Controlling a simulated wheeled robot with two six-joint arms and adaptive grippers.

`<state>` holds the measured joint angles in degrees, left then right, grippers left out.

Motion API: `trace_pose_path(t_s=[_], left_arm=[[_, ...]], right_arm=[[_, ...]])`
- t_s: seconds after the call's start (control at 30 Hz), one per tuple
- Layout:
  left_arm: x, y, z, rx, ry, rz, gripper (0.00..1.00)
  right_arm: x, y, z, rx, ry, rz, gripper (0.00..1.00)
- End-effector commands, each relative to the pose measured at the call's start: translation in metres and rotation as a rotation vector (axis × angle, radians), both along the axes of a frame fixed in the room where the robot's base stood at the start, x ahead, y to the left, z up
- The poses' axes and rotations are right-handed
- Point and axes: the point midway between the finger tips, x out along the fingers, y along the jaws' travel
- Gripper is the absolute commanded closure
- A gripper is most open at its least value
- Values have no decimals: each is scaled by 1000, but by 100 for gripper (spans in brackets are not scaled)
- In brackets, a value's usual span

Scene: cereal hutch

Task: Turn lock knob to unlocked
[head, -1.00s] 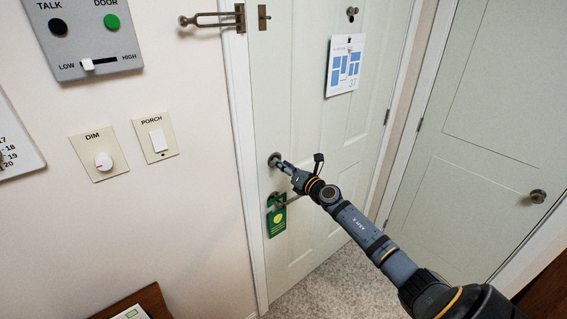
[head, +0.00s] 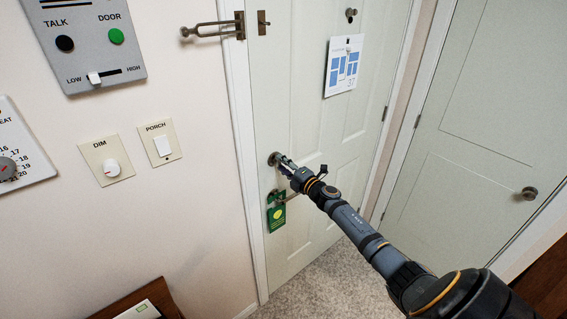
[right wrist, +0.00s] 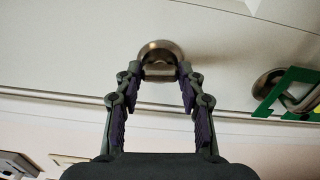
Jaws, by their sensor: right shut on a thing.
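The lock knob (head: 274,159) is a round metal piece on the pale door (head: 290,110), near its left edge. In the right wrist view the lock knob (right wrist: 160,52) shows a round plate with a flat thumb-turn across it. My right gripper (head: 284,162) is at the knob. In the right wrist view both fingertips of my right gripper (right wrist: 159,72) sit on either side of the thumb-turn and are shut on it. The fingertips hide part of the knob in the head view. My left gripper is not in view.
The door handle with a green hanging tag (head: 277,215) is just below the knob. A swing bar latch (head: 212,27) is higher up. Wall switches (head: 161,143) and an intercom panel (head: 90,40) are to the left. A second door (head: 480,120) is at right.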

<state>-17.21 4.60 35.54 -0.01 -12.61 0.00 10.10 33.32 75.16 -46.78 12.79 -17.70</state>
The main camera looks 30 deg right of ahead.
Motion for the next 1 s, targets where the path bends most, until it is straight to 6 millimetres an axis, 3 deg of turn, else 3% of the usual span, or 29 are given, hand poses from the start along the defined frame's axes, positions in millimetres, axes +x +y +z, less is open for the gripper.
trace_pose_path(t_s=[0.3,0.87,0.9,1.0], left_arm=[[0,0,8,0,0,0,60],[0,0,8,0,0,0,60],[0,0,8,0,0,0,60],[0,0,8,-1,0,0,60]], right_arm=[[0,0,0,115,10,0,92],[0,0,-1,140,11,0,92],[0,0,-1,140,11,0,55],[0,0,-1,139,11,0,42]])
